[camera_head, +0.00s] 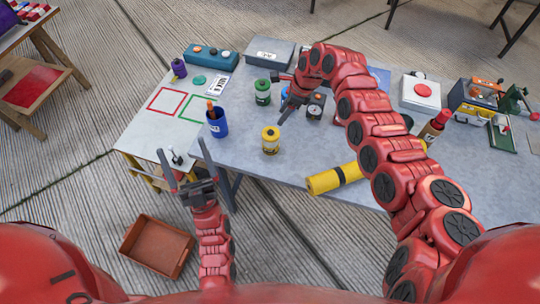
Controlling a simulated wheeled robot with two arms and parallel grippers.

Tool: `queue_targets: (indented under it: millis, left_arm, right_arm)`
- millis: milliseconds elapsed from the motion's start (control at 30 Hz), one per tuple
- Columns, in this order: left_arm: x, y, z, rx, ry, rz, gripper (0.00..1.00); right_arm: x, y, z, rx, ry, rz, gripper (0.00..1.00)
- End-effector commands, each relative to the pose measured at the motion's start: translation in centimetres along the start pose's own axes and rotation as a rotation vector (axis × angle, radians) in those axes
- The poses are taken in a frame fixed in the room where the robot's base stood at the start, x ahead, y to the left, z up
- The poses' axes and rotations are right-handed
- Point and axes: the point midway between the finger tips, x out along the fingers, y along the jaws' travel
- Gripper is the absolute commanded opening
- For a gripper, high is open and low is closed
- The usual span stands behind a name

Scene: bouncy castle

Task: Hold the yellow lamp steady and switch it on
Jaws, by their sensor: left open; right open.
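The yellow lamp (270,140), a small upright lantern shape with a pale middle, stands on the grey table (245,165) near its front edge. My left gripper (186,150) is open and empty, left of the lamp and in front of the table's front edge, fingers pointing away from me. My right gripper (281,98) is open above the table, behind the lamp and a little to its right, with its arm reaching in from the right. Neither gripper touches the lamp. I cannot make out a switch on the lamp.
A blue cup with tools (217,122) stands left of the lamp and a green can (262,92) behind it. A yellow-and-black tube (335,178) lies to its right. A black gauge (314,111) is near my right gripper. A brown bin (157,246) sits on the floor.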

Motion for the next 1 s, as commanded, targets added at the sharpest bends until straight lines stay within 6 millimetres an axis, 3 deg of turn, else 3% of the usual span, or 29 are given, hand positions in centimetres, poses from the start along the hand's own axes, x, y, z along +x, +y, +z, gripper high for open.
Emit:
queue_targets:
  millis: [100,233,400,500,700,800,1000]
  left_arm:
    - [-2.1,-0.5,6.5,0.122,-0.309,-0.088,1.00]
    - [-6.3,0.6,12.8,0.200,-0.654,-0.103,1.00]
    - [-13.1,5.3,18.2,0.189,-1.052,0.006,1.00]
    - [-16.3,9.4,19.5,0.131,-1.216,0.116,1.00]
    - [-19.3,15.9,19.2,0.006,-1.361,0.306,1.00]
    - [-19.8,17.6,18.8,-0.031,-1.380,0.359,1.00]
    - [-19.6,18.9,19.8,-0.048,-1.383,0.385,1.00]
  right_arm:
    - [0.0,0.0,0.0,0.000,-0.001,-0.002,0.50]
    - [0.0,-0.1,0.0,-0.001,-0.001,-0.002,0.50]
    - [0.0,-0.1,0.0,-0.001,-0.002,-0.003,0.50]
    - [0.0,-0.1,0.0,-0.001,-0.002,-0.004,0.50]
    - [0.0,-0.1,0.0,-0.001,-0.002,-0.004,0.50]
    - [0.0,-0.1,0.0,-0.001,-0.002,-0.004,0.50]
    - [0.0,-0.1,0.0,-0.001,-0.002,-0.004,0.50]
